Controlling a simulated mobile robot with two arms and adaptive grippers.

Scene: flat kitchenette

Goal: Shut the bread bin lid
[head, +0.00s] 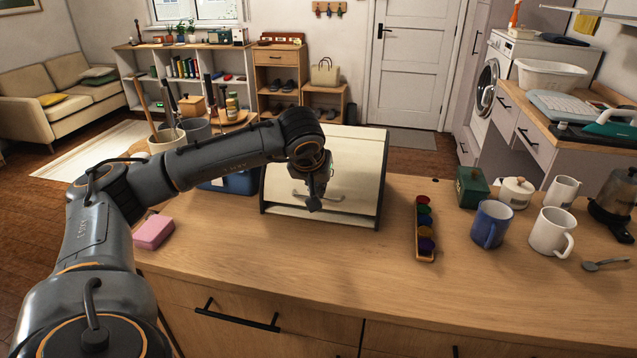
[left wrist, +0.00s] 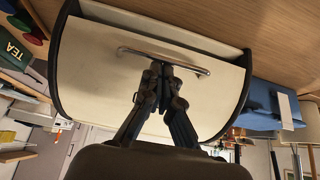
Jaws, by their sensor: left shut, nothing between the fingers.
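The bread bin (head: 345,165) stands on the wooden counter, with a cream front and dark side panels. Its cream lid (head: 350,185) is down over most of the front; a pale strip shows below its lower edge, and I cannot tell whether it is fully shut. The lid also fills the left wrist view (left wrist: 100,70). A metal bar handle (head: 292,193) runs along the lid near its lower edge. My left gripper (head: 314,204) is shut and empty in front of the lid, beside the handle; its fingertips show close to the handle (left wrist: 190,66). Contact is unclear. My right gripper is not in view.
A blue box (head: 240,183) stands left of the bin, and a pink block (head: 153,232) lies farther left. A rack of coloured pods (head: 424,228), a blue mug (head: 491,224) and a white mug (head: 551,232) stand right. The counter front is clear.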

